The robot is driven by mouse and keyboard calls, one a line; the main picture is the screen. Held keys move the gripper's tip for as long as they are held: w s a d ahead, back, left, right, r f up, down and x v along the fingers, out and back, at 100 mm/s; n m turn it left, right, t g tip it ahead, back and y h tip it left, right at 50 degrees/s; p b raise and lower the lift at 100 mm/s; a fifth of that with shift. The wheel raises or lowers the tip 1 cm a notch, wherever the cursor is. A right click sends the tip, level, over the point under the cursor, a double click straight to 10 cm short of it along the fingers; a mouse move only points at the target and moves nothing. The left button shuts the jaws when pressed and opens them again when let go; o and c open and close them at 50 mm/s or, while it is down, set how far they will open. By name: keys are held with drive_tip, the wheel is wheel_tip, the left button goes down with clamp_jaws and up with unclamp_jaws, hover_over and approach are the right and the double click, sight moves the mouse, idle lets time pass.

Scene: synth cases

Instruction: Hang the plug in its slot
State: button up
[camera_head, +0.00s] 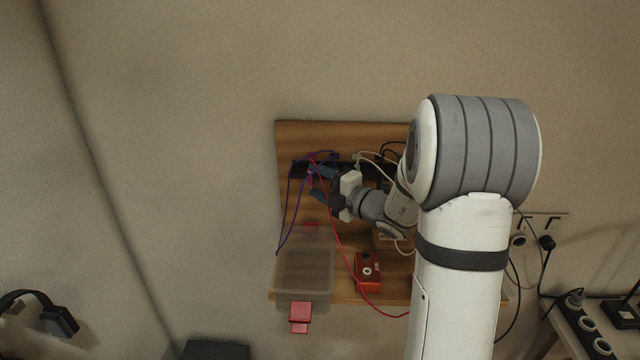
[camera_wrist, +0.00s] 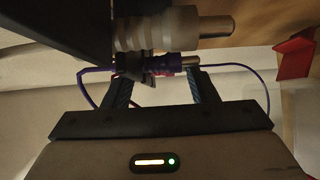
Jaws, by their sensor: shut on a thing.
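My gripper (camera_wrist: 158,82) is shut on a purple plug (camera_wrist: 165,65) with a metal tip, which lies sideways across the fingertips in the wrist view. A purple cable (camera_wrist: 90,76) runs from its left end. A larger pale plug (camera_wrist: 165,30) with a metal tip is close behind it; I cannot tell whether they touch. In the head view my gripper (camera_head: 318,187) is in front of the dark slotted rack (camera_head: 299,170) on the wooden board. The held plug is too small to make out there, and my arm hides part of the rack. I cannot tell which slot is free.
Several cables hang from the rack, including a red cable (camera_head: 337,240). Below are a clear bin (camera_head: 303,268) with a red latch and an orange-red box (camera_head: 368,271) on a wooden shelf (camera_head: 345,298). A power strip (camera_head: 583,325) is at lower right. The wall at left is bare.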

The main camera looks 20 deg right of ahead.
drive_tip(key=shift+w+d, duration=0.2)
drive_tip(key=shift+w, duration=0.55)
drive_tip(key=shift+r+p, duration=0.15)
drive_tip(key=shift+p, duration=0.15)
drive_tip(key=shift+w+d+r, duration=0.1)
drive_tip(key=shift+r, duration=0.15)
drive_tip(key=shift+f, duration=0.1)
drive_tip(key=o, duration=1)
drive_tip(key=shift+o, duration=0.2)
